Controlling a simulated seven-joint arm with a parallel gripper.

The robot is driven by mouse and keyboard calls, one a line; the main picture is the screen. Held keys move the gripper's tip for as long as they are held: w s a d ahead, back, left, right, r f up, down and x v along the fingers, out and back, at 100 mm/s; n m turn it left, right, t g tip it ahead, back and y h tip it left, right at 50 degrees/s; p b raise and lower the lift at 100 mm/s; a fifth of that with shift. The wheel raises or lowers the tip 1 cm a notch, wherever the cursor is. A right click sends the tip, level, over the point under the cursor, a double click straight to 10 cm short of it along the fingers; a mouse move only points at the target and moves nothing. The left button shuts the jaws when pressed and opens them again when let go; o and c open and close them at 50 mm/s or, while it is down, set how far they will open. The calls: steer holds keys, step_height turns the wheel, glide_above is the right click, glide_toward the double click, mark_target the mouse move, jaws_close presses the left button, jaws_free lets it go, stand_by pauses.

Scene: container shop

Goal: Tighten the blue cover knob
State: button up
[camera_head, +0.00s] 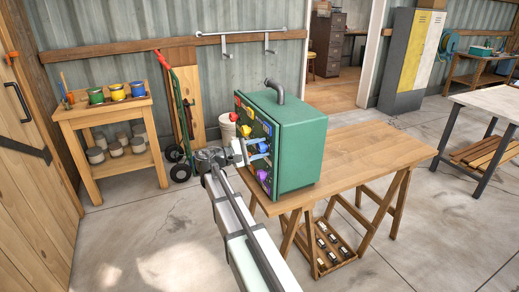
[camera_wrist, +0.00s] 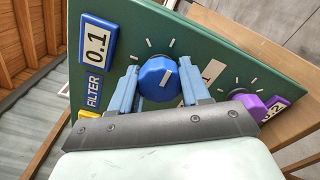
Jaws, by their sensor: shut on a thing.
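My gripper (camera_wrist: 160,84) is shut on the blue knob, one blue-grey finger on each side. In the head view my gripper (camera_head: 249,151) reaches the panel of the green box (camera_head: 303,150) from the left. There the arm and fingers partly cover the panel, and I cannot clearly pick out the blue knob.
A purple knob (camera_wrist: 249,105) is close to the right finger. A yellow part (camera_wrist: 88,116) shows at lower left. The box stands on a wooden table (camera_head: 365,160) with free top to its right. A red-green hand truck (camera_head: 180,110) and a shelf with paint pots (camera_head: 100,108) stand behind.

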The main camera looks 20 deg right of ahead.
steer(key=o, duration=1)
steer(key=shift+o, duration=0.2)
steer(key=shift+a, duration=0.1)
steer(key=a, duration=1.3)
steer(key=shift+a, duration=0.35)
